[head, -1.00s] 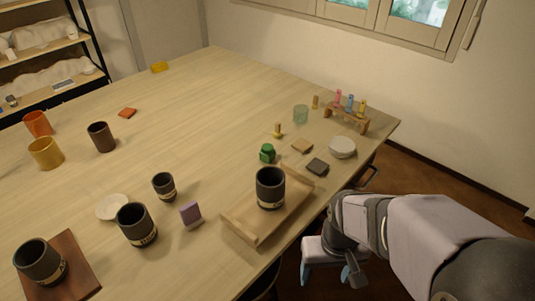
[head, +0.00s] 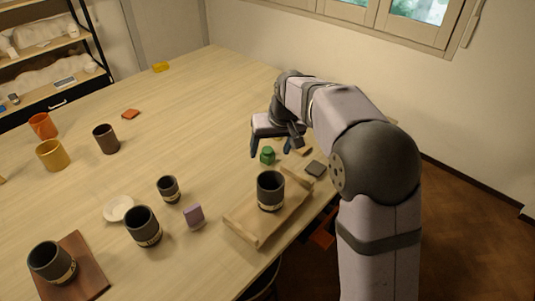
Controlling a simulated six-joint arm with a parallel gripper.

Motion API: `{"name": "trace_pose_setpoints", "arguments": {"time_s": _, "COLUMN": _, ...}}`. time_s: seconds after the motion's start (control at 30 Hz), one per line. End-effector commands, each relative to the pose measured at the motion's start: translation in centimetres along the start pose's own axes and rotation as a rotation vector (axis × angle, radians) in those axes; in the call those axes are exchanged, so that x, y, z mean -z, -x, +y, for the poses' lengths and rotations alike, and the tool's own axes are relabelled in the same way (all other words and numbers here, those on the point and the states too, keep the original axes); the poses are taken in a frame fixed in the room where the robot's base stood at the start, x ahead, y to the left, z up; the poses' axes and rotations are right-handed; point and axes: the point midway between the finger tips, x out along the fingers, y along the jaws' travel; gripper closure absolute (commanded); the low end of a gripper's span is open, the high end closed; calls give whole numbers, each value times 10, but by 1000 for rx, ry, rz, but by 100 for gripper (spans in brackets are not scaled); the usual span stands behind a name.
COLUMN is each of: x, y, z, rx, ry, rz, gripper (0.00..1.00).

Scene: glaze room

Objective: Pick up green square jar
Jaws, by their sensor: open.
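The green square jar (head: 267,155) stands upright on the table, behind the wooden tray. My gripper (head: 272,149) is open and hangs around or just above the jar in the picture, with one finger to its left and the other to its right. I cannot tell how high the fingertips are over the table, or whether they touch the jar. Nothing shows between the fingers apart from the jar in line with them.
A dark cup (head: 270,184) stands on the wooden tray (head: 243,229) in front of the jar. A dark tile (head: 315,169) lies to the right. Dark cups and a purple block (head: 194,217) stand at left. My arm hides the table's right end.

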Motion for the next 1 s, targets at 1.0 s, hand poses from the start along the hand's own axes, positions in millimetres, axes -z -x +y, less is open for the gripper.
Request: {"name": "trace_pose_setpoints", "arguments": {"time_s": 1.0, "x": 65, "y": -85, "z": 21, "rx": -94, "ry": -6, "rz": 50, "gripper": 33}}
